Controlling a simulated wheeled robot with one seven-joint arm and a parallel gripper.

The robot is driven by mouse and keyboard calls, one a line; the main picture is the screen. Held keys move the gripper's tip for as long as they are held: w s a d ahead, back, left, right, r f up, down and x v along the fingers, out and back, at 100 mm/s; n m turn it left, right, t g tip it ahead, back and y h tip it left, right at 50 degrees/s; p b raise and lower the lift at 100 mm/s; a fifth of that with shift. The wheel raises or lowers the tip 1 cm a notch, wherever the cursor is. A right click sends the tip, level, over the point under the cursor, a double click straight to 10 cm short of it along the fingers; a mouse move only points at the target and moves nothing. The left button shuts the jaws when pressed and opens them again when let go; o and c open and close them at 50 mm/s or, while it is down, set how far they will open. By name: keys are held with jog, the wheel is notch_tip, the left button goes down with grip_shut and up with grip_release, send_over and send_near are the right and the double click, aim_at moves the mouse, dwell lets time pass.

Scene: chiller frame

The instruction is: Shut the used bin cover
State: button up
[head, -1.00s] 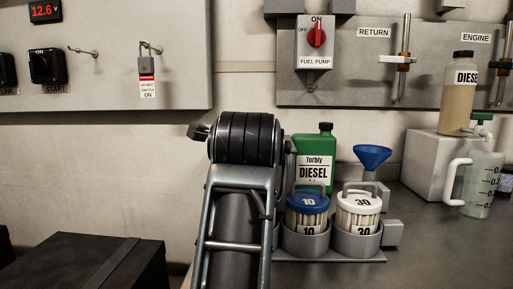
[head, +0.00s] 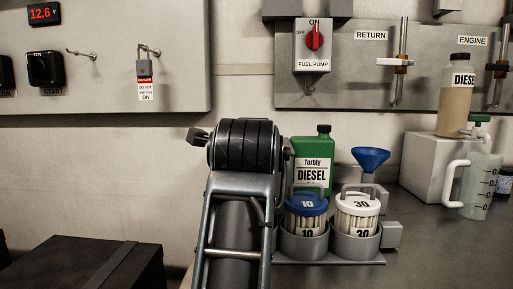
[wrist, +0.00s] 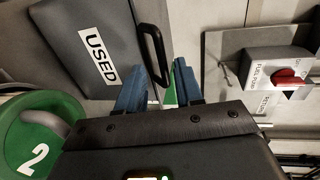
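The used bin cover (wrist: 85,42) is a dark grey panel with a white "USED" label, at the upper left of the wrist view. Its black bar handle (wrist: 153,52) stands along the cover's right edge. My gripper (wrist: 160,76) has two blue fingers spread apart. The near end of the handle shows in the gap between the fingertips, closer to the left finger; I cannot tell whether they touch. The bin body below the cover is not clearly visible. In the head view my arm shows, but the gripper and labelled cover do not.
A green round lid marked "2" (wrist: 42,135) lies left of my gripper. The fuel pump switch (wrist: 288,78) is on the right. In the head view, a green diesel jug (head: 312,160), blue filter (head: 306,205) and white filter (head: 357,205) stand beside my arm. A black box (head: 85,265) sits lower left.

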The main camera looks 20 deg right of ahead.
jog(key=v, duration=0.7)
jog(key=shift+s+a+r+p, duration=0.1)
jog(key=shift+s+p, duration=0.3)
